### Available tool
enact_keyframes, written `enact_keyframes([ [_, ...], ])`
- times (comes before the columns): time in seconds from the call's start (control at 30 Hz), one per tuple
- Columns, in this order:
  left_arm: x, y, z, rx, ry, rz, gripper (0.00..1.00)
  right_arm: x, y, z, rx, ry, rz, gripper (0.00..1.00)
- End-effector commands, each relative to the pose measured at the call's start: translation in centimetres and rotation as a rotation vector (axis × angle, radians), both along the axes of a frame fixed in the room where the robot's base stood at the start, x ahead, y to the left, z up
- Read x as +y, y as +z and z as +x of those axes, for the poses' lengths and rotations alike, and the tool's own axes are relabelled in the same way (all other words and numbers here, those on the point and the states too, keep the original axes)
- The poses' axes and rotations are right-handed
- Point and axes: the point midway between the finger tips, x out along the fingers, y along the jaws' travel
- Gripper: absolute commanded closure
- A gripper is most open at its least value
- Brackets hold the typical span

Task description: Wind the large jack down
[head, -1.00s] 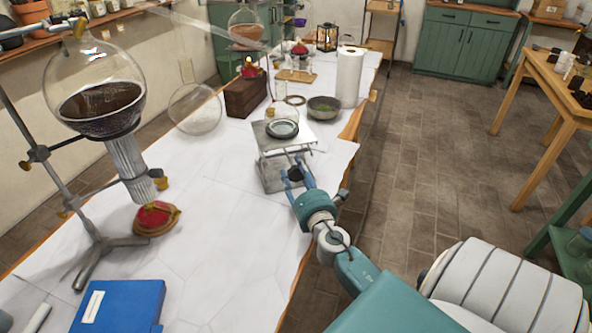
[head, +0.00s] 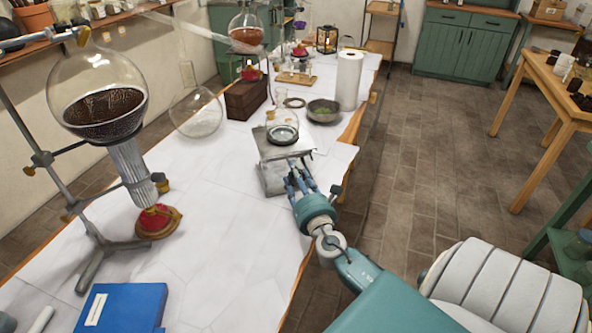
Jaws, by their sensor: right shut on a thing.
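The large jack (head: 271,176) is a grey metal stand near the right edge of the white-topped bench. A clear glass flask (head: 283,132) with a little pale liquid stands on or just behind its top plate; I cannot tell which from this angle. My right gripper (head: 300,178), blue-fingered, reaches in from the lower right to the jack's near side. Its fingers are shut on the jack's knob, which they hide. My left gripper is out of view.
A bowl (head: 323,110) and paper roll (head: 348,80) stand behind the jack.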

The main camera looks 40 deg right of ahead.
Motion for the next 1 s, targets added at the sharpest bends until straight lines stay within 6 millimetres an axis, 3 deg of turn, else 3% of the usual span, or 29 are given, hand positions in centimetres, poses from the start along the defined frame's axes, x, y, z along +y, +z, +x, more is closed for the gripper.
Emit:
enact_keyframes([
  [0.33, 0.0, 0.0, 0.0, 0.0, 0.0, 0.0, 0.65, 0.0, -0.3, -0.1, 0.005, 0.0, 0.0, 0.86],
  [0.37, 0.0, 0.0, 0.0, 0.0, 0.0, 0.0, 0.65, 0.0, -0.3, -0.1, 0.005, 0.0, 0.0, 0.58],
  [0.47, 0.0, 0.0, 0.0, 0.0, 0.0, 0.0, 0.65, 0.0, -0.2, -0.1, 0.004, 0.0, 0.001, 0.4],
  [0.8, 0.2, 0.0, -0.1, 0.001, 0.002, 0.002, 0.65, 0.1, -0.1, -0.3, 0.002, 0.001, 0.0, 0.4],
  [1.0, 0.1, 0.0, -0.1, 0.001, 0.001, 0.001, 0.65, 1.3, -0.2, -2.9, 0.004, 0.0, 0.001, 0.4],
])
